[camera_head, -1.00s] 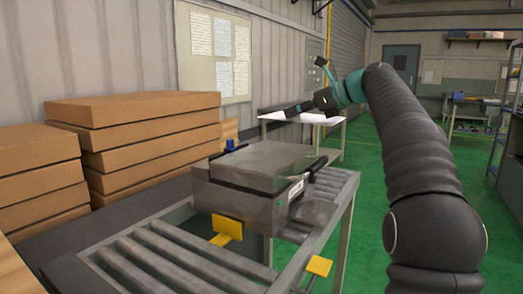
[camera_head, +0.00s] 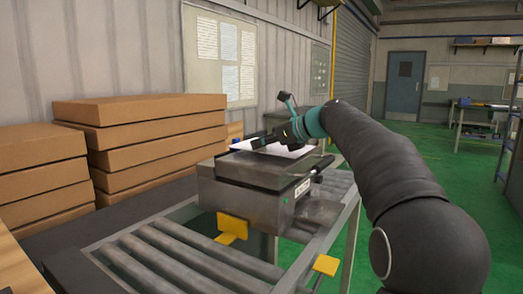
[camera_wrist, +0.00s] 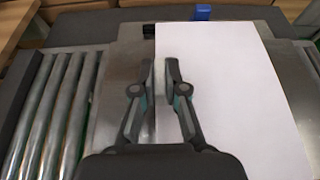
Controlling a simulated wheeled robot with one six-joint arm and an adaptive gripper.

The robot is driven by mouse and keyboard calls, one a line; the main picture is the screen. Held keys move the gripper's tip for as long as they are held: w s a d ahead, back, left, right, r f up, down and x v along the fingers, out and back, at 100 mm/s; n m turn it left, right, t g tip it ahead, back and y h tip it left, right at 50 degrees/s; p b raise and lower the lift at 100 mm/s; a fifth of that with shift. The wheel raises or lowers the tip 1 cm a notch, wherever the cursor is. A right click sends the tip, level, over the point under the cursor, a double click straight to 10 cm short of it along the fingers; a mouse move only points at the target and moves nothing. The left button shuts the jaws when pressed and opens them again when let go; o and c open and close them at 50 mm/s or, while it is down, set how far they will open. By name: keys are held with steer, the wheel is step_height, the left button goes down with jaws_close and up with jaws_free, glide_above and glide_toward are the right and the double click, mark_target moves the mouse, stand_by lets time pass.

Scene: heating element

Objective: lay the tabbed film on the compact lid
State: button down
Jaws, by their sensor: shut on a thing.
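My gripper (camera_head: 262,142) is over the far part of the compact lid (camera_head: 247,167), the grey metal top of a box-shaped unit on the roller conveyor. My gripper is shut on the left edge of the tabbed film, a white sheet (camera_head: 298,150). In the wrist view the fingertips (camera_wrist: 163,78) pinch that edge, and the film (camera_wrist: 240,90) spreads to the right over much of the lid (camera_wrist: 108,115). A bare strip of lid shows at left. The pinched tab is hidden by the fingers. I cannot tell whether the film touches the lid.
A blue part (camera_wrist: 203,12) stands at the unit's far edge, with a small black part (camera_wrist: 149,29) near it. Yellow blocks (camera_head: 232,226) sit at the unit's near side. Stacked brown boxes (camera_head: 150,135) are at left. Bare rollers (camera_head: 185,250) lie in front.

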steer(key=shift+f, duration=0.45)
steer(key=shift+f, duration=0.15)
steer(key=c, duration=1.2)
jaws_free()
steer(key=shift+d+r, duration=0.15)
steer(key=shift+r, duration=0.05)
steer(key=v, duration=1.1)
steer(key=shift+s+d+p, duration=0.25)
steer(key=shift+p, duration=0.05)
